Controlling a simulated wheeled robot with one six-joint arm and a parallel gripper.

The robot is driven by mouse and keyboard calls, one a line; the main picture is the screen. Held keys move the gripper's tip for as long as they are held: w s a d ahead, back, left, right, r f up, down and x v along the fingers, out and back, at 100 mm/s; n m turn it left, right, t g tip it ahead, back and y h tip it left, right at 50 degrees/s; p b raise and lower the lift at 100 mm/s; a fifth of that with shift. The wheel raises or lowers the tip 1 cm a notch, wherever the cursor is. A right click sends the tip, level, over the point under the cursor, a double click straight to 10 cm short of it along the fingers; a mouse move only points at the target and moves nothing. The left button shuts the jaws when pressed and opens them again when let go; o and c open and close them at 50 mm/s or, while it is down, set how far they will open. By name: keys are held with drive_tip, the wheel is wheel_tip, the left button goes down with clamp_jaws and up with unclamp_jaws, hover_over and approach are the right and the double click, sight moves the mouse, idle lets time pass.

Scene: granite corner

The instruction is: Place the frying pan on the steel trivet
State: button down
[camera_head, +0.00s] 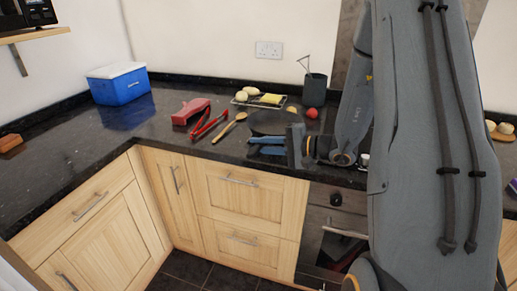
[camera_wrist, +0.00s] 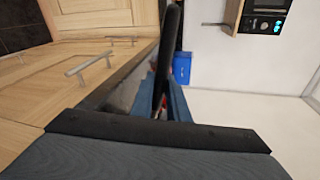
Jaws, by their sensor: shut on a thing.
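The frying pan (camera_head: 268,123) is a dark, round shape above the counter, just behind my gripper in the head view. My gripper (camera_head: 262,146) has blue fingers pointing left and is shut on the frying pan. In the wrist view the pan (camera_wrist: 168,48) is a dark upright strip, seen nearly edge-on between the fingers of my gripper (camera_wrist: 165,98). I cannot tell whether the pan touches the counter. I cannot make out the steel trivet; the pan, gripper or arm may hide it.
The dark counter (camera_head: 105,140) holds a blue cooler box (camera_head: 118,86), a red block (camera_head: 190,111), red tongs (camera_head: 208,125) and a wooden spoon (camera_head: 230,127). A food tray (camera_head: 258,101), a dark utensil pot (camera_head: 314,90) and a red tomato (camera_head: 312,113) stand behind.

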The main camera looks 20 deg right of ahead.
drive_tip(key=shift+f, duration=0.9)
drive_tip(key=c, duration=1.7)
unclamp_jaws()
